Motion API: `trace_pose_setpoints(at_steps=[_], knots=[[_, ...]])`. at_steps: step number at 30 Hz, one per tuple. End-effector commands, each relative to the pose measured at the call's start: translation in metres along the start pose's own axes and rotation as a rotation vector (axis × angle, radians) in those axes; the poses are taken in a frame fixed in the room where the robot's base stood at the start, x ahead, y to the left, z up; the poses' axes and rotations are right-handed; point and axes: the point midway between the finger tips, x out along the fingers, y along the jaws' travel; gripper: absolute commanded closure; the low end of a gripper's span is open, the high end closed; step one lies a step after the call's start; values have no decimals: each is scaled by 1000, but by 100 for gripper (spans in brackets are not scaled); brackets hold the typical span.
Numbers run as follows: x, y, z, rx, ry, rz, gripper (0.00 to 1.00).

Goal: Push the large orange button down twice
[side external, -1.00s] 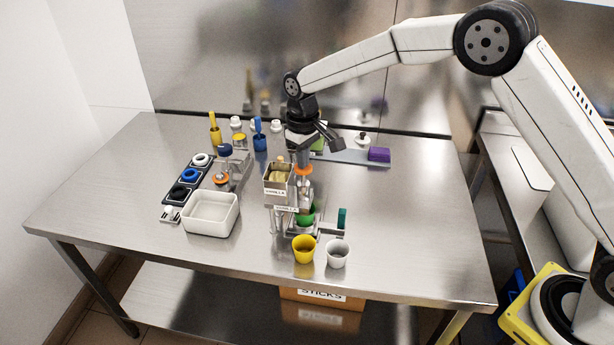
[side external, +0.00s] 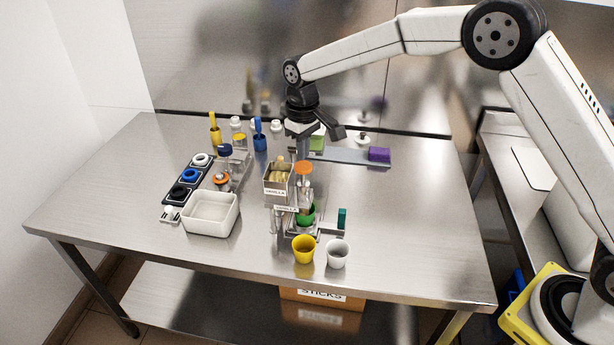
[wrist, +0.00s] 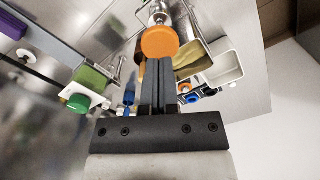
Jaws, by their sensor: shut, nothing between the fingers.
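The large orange button (side external: 303,167) is a round orange cap on top of the metal dispenser in the middle of the table. In the wrist view the orange button (wrist: 160,42) shows just beyond my fingertips. My gripper (side external: 303,156) points down above the button, shut and empty. In the wrist view the two dark fingers (wrist: 158,65) lie together. A small gap seems to separate the fingertips from the cap, but its exact size is hard to tell.
A metal box with tan contents (side external: 278,179) stands left of the button. A yellow cup (side external: 303,250) and a white cup (side external: 337,254) stand in front. A white tub (side external: 211,215) is at left. The right side of the table is clear.

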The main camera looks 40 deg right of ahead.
Motion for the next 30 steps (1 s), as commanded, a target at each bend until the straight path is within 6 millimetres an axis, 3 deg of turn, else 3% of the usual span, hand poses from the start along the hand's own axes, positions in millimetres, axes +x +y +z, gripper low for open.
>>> trace_pose_setpoints(at_steps=[30], knots=[[14,0,0,0,-1,0,100]])
